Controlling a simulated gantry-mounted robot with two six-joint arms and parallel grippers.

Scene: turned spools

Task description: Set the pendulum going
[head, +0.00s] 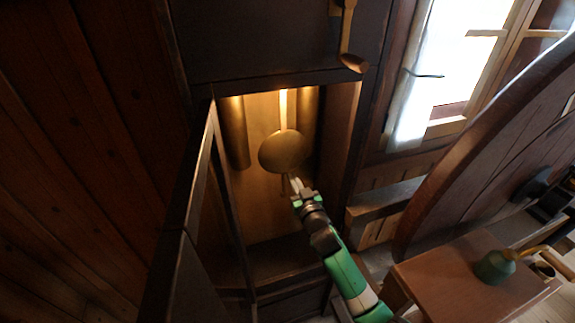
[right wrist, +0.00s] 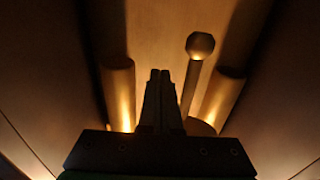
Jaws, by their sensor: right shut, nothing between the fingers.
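The pendulum (head: 283,151) hangs in the lit, open clock case, with a round brass bob on a pale rod. A short stem sticks out below the bob. In the right wrist view a rod with a knobbed end (right wrist: 200,45), seemingly that stem, stands just right of the fingertips. My right gripper (head: 297,186) is inside the case opening, just below and right of the bob. Its fingers are shut and empty, and they also show in the right wrist view (right wrist: 160,75). I cannot tell whether they touch the stem. My left gripper is not in view.
Brass cylinders hang left (head: 237,132) and right (head: 307,115) of the pendulum. The case door (head: 190,185) stands open at the left. A wooden handle (head: 353,63) hangs above right. A small table (head: 440,285) with a green pot (head: 495,267) stands at lower right.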

